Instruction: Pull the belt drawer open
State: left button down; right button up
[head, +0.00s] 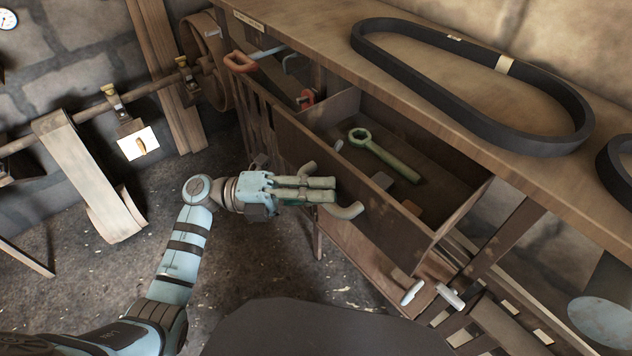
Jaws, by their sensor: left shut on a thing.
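The belt drawer (462,214) is a brown wooden drawer under the bench, and it stands pulled out, with its inside showing from above. A green ring-ended wrench (388,157) and small blocks lie in it. My left gripper (325,190) is at the drawer's front, shut on the pale curved drawer handle (346,211). The fingers hide part of the handle. My right gripper is not in view.
A black belt (465,44) lies on the wooden bench top (320,22). An orange-handled tool (240,63) sits left of the drawer. A shaft with a hanging flat belt (85,170) stands at left. Floor shows below my left arm.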

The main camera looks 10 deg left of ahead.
pick_arm(q)
jog(key=c, duration=1.5)
grip_release()
jog(key=shift+c, duration=0.2)
jog(key=shift+a, duration=0.1)
jog(key=a+f, duration=0.1)
jog(key=a, duration=1)
jog(key=shift+s+a+f, duration=0.35)
jog(key=shift+s+a, duration=0.05)
